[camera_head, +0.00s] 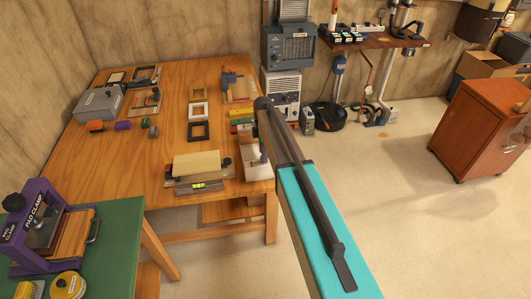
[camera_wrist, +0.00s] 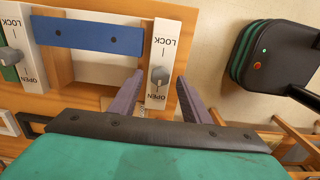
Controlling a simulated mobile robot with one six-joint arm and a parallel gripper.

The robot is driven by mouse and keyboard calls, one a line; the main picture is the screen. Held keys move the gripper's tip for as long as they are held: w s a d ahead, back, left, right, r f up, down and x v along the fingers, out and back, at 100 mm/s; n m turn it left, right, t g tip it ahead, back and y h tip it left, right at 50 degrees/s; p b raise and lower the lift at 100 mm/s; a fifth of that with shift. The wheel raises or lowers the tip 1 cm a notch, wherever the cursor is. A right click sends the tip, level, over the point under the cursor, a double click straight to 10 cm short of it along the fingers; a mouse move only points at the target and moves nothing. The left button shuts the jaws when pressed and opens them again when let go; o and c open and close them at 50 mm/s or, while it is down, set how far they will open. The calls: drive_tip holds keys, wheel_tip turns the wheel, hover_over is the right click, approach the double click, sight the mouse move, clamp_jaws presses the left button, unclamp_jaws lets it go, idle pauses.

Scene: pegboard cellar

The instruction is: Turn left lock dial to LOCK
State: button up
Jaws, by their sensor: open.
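In the wrist view a white lock plate (camera_wrist: 160,55) stands right of centre, with upside-down LOCK at its top and OPEN at its bottom. Its grey dial (camera_wrist: 158,77) sits low, near OPEN; a pale mark shows on its OPEN side. My gripper (camera_wrist: 160,76) is open, one finger on each side of this plate and dial, with gaps showing. A second plate (camera_wrist: 27,62) with the same words and a dial (camera_wrist: 11,56) is at the left edge. In the head view my arm leads to the table's right edge, and the dials cannot be made out.
A blue bar (camera_wrist: 88,36) lies between the plates. A rounded black and green object (camera_wrist: 262,55) is right of my fingers. A purple clamp (camera_head: 35,220) stands front left.

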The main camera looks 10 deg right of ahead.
drive_tip(key=shift+f, duration=0.7)
